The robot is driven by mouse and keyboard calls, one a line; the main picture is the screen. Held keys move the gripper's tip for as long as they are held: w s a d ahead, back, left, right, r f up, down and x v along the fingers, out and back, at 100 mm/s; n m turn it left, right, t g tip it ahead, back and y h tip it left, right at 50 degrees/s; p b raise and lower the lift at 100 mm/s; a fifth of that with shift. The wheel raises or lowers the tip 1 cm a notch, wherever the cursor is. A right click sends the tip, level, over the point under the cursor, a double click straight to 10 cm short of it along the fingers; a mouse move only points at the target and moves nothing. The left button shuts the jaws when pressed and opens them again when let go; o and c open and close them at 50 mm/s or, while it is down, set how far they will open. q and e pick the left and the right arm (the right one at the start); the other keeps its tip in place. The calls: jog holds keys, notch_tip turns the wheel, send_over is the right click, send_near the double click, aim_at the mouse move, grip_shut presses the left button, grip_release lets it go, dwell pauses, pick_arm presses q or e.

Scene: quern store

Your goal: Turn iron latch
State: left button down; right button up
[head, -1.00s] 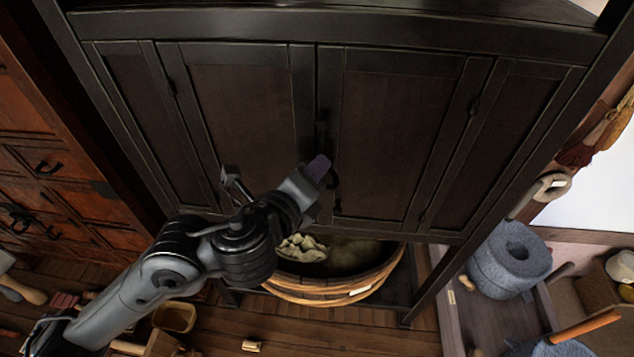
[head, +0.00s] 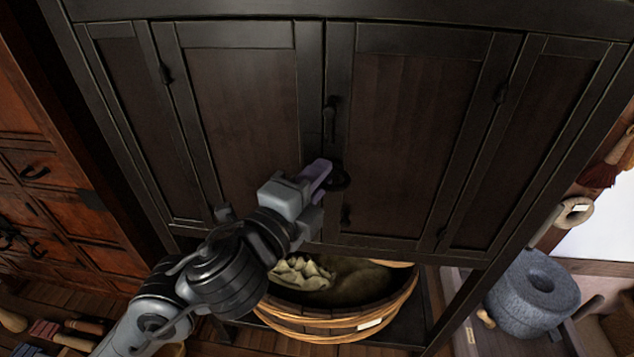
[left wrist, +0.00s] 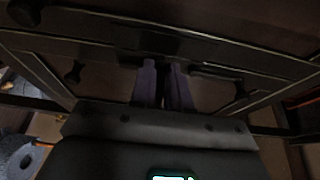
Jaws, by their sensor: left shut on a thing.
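The iron latch (head: 341,179) is a dark, curved piece at the middle seam of the black cabinet's (head: 415,130) double doors. My left gripper (head: 322,172) comes from the lower left, its purple fingers at the latch. The fingers are shut on the latch, and they hide part of it. In the left wrist view, the two purple fingers (left wrist: 164,82) reach up side by side to the dark door front; the gripped part is too dark to make out. My right gripper is in neither view.
A dark upright iron fitting (head: 329,118) sits on the seam above the latch. Below the cabinet is a round wooden tub (head: 330,328) with cloth sacks. A grey stone quern (head: 533,292) stands at right, a red-brown drawer chest (head: 40,170) at left.

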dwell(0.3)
pick_arm(q)
jog(key=c, duration=1.2)
grip_release()
jog(key=p+v, duration=0.2)
jog(key=v, duration=0.9)
